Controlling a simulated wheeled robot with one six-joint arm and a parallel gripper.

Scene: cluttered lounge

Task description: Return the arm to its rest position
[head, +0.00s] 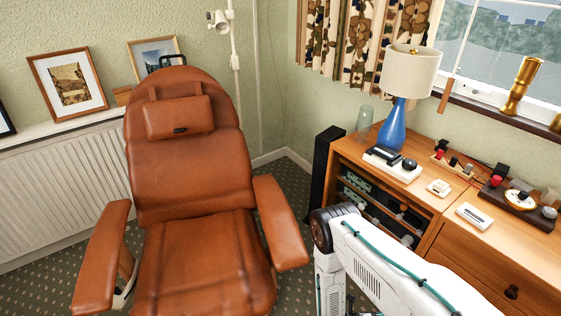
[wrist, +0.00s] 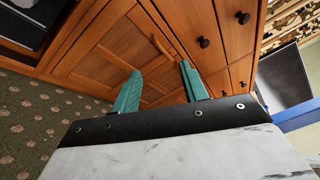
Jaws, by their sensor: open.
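My gripper (wrist: 158,82) shows in the wrist view as two green fingers standing apart, with nothing between them. Beyond the fingers is the front of a wooden cabinet (wrist: 90,58) with panelled doors and dark round knobs. In the head view my white arm reaches across the lower right, in front of the wooden sideboard (head: 485,254). The gripper's fingers are not visible in the head view.
A brown leather recliner (head: 190,180) stands at left centre. The sideboard top holds a blue lamp (head: 393,124), a glass vase (head: 364,122) and several small devices. A black speaker (head: 325,165) stands beside it. Patterned carpet (wrist: 40,125) is clear at left in the wrist view.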

